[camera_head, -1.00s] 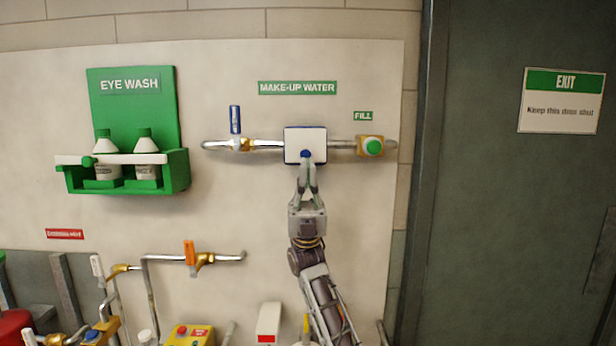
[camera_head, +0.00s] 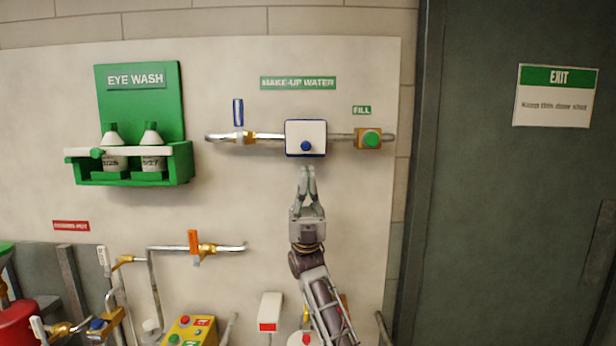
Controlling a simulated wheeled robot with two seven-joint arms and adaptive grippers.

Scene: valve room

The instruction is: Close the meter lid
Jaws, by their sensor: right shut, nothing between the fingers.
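The meter lid (camera_head: 305,133) is a white plate with a blue knob (camera_head: 306,146) near its lower edge. It lies over the blue-edged meter box on the make-up water pipe and looks flat against it. My right gripper (camera_head: 306,172) points up just below the meter, apart from the knob, with its fingers together and empty. My left gripper is not in view.
A blue-handled valve (camera_head: 238,115) is left of the meter on the pipe, and a green fill button (camera_head: 371,139) is to its right. The eye wash shelf (camera_head: 130,163) is at left. An orange-handled valve (camera_head: 194,242) sits lower left. A dark door (camera_head: 510,210) is at right.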

